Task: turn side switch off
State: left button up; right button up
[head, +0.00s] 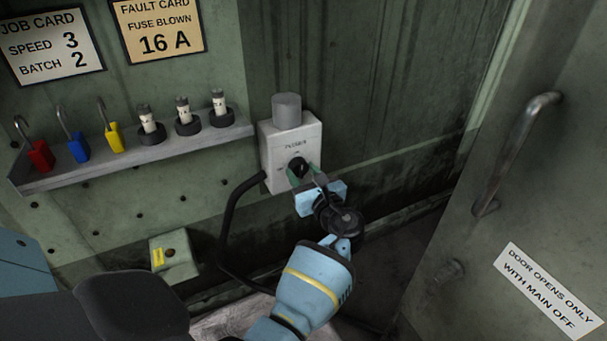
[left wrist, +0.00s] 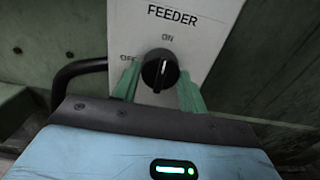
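The side switch is a black rotary knob (head: 298,167) on a pale box labelled FEEDER (head: 291,146), fixed to the green wall. In the left wrist view, the knob (left wrist: 160,71) has a white pointer line directed up toward ON; OFF is marked to its left. My left gripper (head: 305,174) is at the box front. Its green fingertips (left wrist: 159,90) stand apart on either side of the knob, with a small gap visible at the left and the right contact unclear. My right gripper is not in view.
A shelf (head: 140,152) with coloured padlocks and fuses is left of the box. A black cable (head: 229,220) curves down from the box. A small box with a yellow label (head: 174,257) sits lower left. A door with a metal handle (head: 515,150) is at right.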

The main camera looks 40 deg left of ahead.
pick_arm(q)
jog(key=c, duration=0.4)
jog(key=shift+n, duration=0.3)
jog(key=n, duration=0.3)
jog(key=shift+n+b, duration=0.3)
jog(key=n+b, duration=0.1)
jog(key=n, duration=0.3)
jog(key=shift+w+f+n, duration=0.1)
jog(key=shift+n, duration=0.2)
jog(key=n+b, duration=0.1)
jog(key=n, duration=0.3)
jog(key=shift+n, duration=0.3)
jog(key=shift+n+b, duration=1.05)
jog(key=shift+n, duration=1.15)
